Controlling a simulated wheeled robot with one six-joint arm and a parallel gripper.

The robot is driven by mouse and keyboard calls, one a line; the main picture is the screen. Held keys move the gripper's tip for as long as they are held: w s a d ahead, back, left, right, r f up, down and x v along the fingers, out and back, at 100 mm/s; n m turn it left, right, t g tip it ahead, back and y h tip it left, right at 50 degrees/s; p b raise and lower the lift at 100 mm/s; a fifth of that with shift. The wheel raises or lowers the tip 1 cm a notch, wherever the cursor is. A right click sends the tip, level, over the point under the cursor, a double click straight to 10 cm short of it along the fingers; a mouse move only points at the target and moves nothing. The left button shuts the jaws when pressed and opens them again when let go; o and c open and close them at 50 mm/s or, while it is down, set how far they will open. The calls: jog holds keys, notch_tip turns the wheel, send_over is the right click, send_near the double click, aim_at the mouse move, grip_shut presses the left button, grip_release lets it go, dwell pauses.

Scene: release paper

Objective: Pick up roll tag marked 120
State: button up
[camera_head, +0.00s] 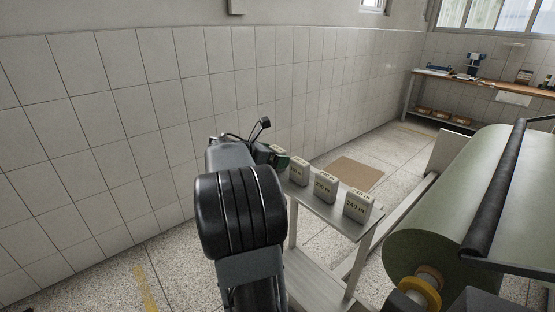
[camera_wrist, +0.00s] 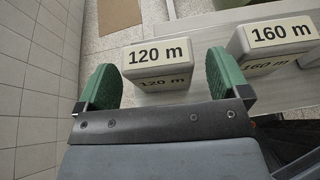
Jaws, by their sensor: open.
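The roll tag marked 120 m (camera_wrist: 157,66) is a pale grey block with black print on its top and front faces. In the wrist view it stands upright on a light bench, ahead of and between my gripper's fingers. My gripper (camera_wrist: 162,72) is open, with a green-padded finger to each side of the tag; I cannot tell whether either touches it. In the head view my gripper (camera_head: 277,157) is at the far left end of the small bench (camera_head: 328,212), and I cannot make out the 120 tag there.
A tag marked 160 m (camera_wrist: 275,45) stands just right of the 120 tag. Further along the bench is a 240 m tag (camera_head: 357,206), with another tag (camera_head: 325,189) between. A tiled wall is at left; a large green roll (camera_head: 440,215) is at right.

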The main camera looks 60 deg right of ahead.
jog(key=shift+s+d+f, duration=0.15)
jog(key=shift+d, duration=0.25)
jog(key=shift+c, duration=0.4)
jog(key=c, duration=0.9)
